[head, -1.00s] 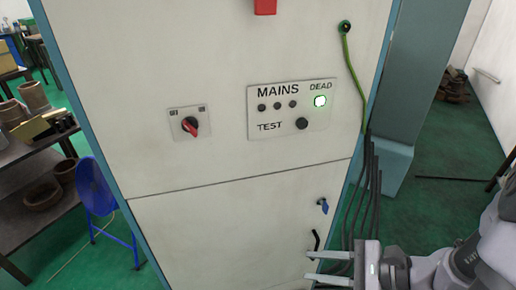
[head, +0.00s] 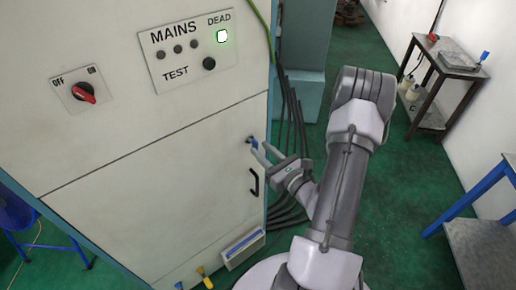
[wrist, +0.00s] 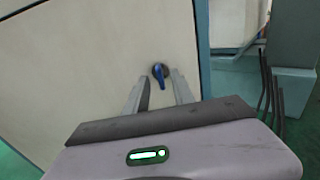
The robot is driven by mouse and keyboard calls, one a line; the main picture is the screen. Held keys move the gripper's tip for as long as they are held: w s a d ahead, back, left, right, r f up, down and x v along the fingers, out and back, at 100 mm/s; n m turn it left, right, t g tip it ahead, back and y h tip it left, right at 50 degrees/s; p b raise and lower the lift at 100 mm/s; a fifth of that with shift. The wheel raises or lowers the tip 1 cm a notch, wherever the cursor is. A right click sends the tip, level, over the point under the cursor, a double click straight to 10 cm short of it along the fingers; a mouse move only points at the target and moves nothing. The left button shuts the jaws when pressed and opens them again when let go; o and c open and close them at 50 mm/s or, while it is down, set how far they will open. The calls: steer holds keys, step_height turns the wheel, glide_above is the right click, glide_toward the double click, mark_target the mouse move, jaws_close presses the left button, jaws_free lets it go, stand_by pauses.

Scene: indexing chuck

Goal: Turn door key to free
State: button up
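The blue door key (wrist: 159,74) sits in a dark round lock on the lower cabinet door (wrist: 90,75), with its grip hanging downward and slightly tilted. In the head view the key (head: 251,140) is small and partly hidden near my fingertips. My gripper (head: 258,151) points at the cabinet just by the key. In the wrist view my gripper (wrist: 160,86) is open, with one finger on each side of the key and a gap around it. I cannot tell how far the fingertips are from the door.
A black door handle (head: 254,182) is just below the key. Dark cables (head: 289,125) hang right of the cabinet. Above are the MAINS panel (head: 188,50) with a lit DEAD lamp and a red rotary switch (head: 83,92).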

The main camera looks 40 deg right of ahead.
steer(key=shift+w+d, duration=0.1)
steer(key=shift+w, duration=1.1)
jaws_close()
steer(key=shift+d+f+m+p, duration=0.1)
steer(key=shift+m+p, duration=2.15)
steer(key=shift+m, duration=2.2)
steer(key=shift+d+f+m+p, duration=0.1)
steer(key=shift+m+p, duration=2.15)
steer(key=shift+m, duration=2.2)
